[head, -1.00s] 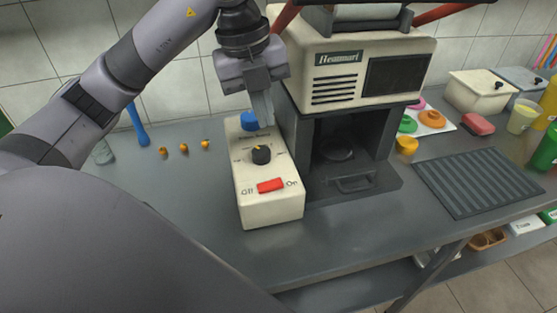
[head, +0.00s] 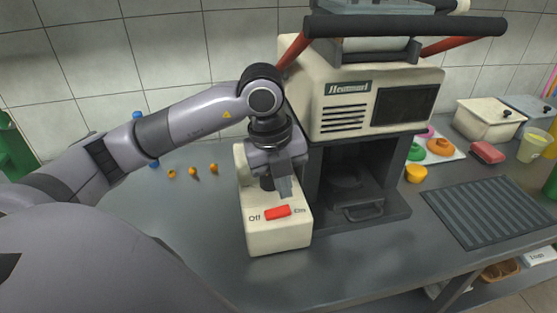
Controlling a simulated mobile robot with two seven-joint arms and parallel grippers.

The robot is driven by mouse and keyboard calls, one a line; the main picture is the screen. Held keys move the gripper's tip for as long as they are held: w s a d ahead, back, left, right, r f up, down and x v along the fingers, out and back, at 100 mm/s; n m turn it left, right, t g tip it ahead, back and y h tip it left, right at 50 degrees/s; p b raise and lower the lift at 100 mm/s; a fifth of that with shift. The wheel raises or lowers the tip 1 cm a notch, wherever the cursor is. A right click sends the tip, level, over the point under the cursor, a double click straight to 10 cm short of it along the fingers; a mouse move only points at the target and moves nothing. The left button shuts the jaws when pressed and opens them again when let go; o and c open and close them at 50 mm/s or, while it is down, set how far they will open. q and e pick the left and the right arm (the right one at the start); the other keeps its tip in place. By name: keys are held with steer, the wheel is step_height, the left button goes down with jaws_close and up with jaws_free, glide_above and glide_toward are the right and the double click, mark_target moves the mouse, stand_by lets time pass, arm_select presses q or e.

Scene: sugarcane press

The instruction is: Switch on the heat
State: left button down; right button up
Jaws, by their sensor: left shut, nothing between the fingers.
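A cream control box (head: 278,241) stands on the grey counter, left of the press machine. Its red rocker switch (head: 277,213) sits on the sloped top between the printed words "Off" and "On". My left gripper (head: 286,193) is shut and empty, pointing down just above and behind the red switch, near its "On" side. I cannot tell whether it touches the box. The gripper hides the box's black knob and blue button. My right gripper is not in view.
The cream and dark press machine (head: 384,61) stands right beside the box, with red arms on top. A ridged dark mat (head: 490,208) lies to the right. Small orange pieces (head: 193,171) lie on the counter to the left. The counter front is clear.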

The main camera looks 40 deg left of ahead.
mark_target(289, 207)
arm_select(q)
steer(key=shift+w+d+f, duration=0.1)
steer(key=shift+w+f, duration=0.05)
steer(key=shift+f, duration=0.7)
steer(key=shift+w+d+f, duration=0.1)
steer(key=shift+f, duration=0.75)
steer(key=shift+f+b, duration=0.4)
steer(key=shift+w+d, duration=0.15)
steer(key=shift+w, duration=0.05)
steer(key=shift+s, duration=0.1)
steer(key=shift+s+a+r, duration=0.35)
steer(key=shift+s+a, duration=0.2)
